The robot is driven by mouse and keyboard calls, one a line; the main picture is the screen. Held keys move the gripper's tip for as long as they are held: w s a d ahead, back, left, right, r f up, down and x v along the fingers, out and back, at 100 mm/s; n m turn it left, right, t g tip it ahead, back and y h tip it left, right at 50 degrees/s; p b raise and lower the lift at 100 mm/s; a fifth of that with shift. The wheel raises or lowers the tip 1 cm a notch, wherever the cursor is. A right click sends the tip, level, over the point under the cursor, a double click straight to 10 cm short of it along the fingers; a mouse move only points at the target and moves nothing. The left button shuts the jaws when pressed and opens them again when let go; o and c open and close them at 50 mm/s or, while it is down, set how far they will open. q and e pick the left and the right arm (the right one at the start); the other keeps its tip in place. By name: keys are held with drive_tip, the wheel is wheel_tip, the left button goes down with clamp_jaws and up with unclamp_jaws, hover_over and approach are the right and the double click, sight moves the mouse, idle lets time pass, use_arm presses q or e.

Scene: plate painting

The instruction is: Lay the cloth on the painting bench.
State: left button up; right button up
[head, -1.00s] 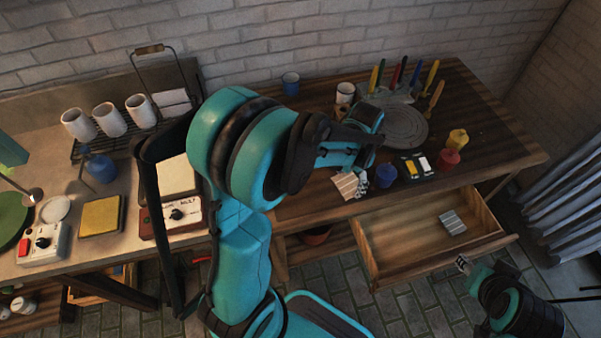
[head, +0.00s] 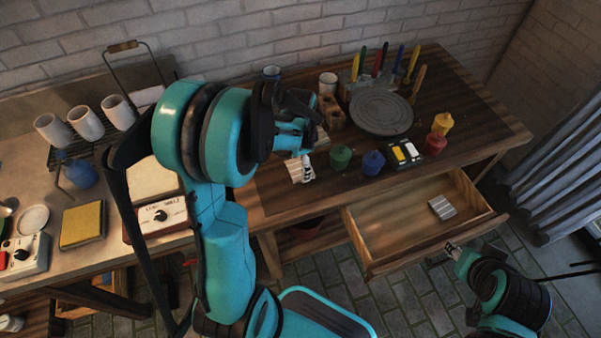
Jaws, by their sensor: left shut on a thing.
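My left gripper (head: 307,169) is shut on a small cream striped cloth (head: 293,171). It is over the front left part of the dark wooden painting bench (head: 470,120). My gripper and arm cover part of the cloth. I cannot tell whether the cloth touches the bench top. A second pale striped piece (head: 442,207) lies in the open drawer (head: 400,232) below the bench's front edge. My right gripper (head: 453,250) is low by the drawer's front panel. It is too small to tell its opening.
A green pot (head: 341,157), a blue pot (head: 373,163) and a paint palette (head: 404,153) stand right of the cloth. A grey turntable (head: 381,112) is behind them. Red (head: 434,143) and yellow (head: 442,123) pots stand farther right. The open drawer juts out in front.

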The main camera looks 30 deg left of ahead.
sight(301, 167)
use_arm(q)
wheel_tip(301, 167, down, 4)
drive_tip(key=shift+f+b, duration=0.1)
drive_tip(key=shift+b, duration=0.85)
drive_tip(key=shift+r, duration=0.2)
drive_tip(key=shift+f, duration=0.1)
drive_tip(key=o, duration=0.6)
drive_tip(key=shift+f, duration=0.15)
drive_tip(key=o, duration=0.4)
drive_tip(key=shift+o, duration=0.2)
